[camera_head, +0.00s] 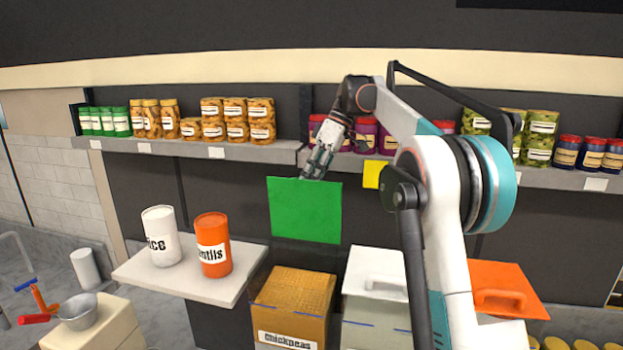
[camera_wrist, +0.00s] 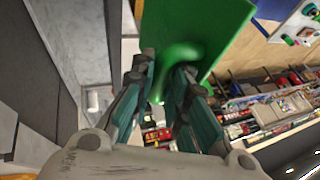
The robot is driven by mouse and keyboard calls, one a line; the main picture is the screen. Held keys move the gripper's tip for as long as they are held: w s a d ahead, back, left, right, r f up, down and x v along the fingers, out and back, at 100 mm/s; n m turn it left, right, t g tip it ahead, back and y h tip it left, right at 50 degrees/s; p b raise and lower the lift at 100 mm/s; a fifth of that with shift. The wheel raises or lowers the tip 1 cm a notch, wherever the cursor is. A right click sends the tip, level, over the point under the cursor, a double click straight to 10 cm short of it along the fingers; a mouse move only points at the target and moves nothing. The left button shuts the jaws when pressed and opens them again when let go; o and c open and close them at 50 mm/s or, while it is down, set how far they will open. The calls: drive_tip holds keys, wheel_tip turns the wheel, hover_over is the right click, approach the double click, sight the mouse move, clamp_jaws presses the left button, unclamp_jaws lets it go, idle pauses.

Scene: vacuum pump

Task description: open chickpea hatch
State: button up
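The chickpea bin (camera_head: 290,305) is orange-brown with a label at its front, low in the middle of the head view. Its green hatch (camera_head: 305,212) stands raised, close to upright, above and behind the bin, so the bin's top is uncovered and its filling shows. My gripper (camera_head: 318,172) is at the hatch's upper edge. In the wrist view the green hatch (camera_wrist: 215,30) fills the top middle. My gripper's fingers (camera_wrist: 167,75) are parted, with the green handle (camera_wrist: 180,52) at and between their tips. Whether they press on it cannot be told.
A white-lidded bin (camera_head: 375,275) and an orange-lidded bin (camera_head: 500,285) stand to the right. A white canister (camera_head: 160,238) and an orange lentils canister (camera_head: 213,246) stand on a white surface (camera_head: 150,272) at left. A shelf of jars (camera_head: 270,152) runs behind the hatch.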

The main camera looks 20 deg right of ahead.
drive_tip(key=o, duration=0.3)
drive_tip(key=shift+w, duration=0.15)
drive_tip(key=shift+o, duration=0.2)
drive_tip(key=v, duration=0.7)
drive_tip(key=shift+r, duration=0.2)
drive_tip(key=shift+f, duration=0.1)
